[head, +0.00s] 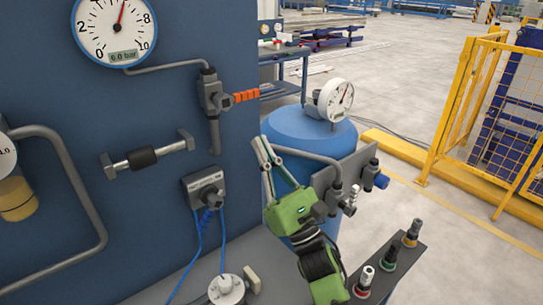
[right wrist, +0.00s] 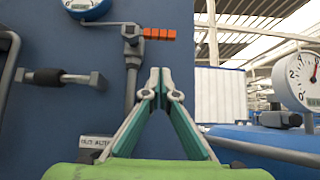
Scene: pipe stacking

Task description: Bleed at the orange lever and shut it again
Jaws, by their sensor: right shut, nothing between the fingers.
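The orange lever (head: 246,96) sits on a grey bleed valve (head: 211,95) on the blue panel and lies level, pointing right. In the right wrist view the lever (right wrist: 159,34) shows above my fingertips. A grey outlet pipe (head: 214,135) hangs below the valve. The round gauge (head: 115,28) above left reads 6.0 bar. My right gripper (head: 264,153), with a green body, is shut and empty. Its fingertips (right wrist: 160,73) are together, below the lever and apart from it. My left gripper is not in view.
A grey bar handle (head: 146,156) and a socket with blue cables (head: 207,187) are on the panel left of my gripper. A blue tank (head: 300,130) with a white gauge (head: 335,100) stands behind it. A row of coloured knobs (head: 388,256) is at lower right.

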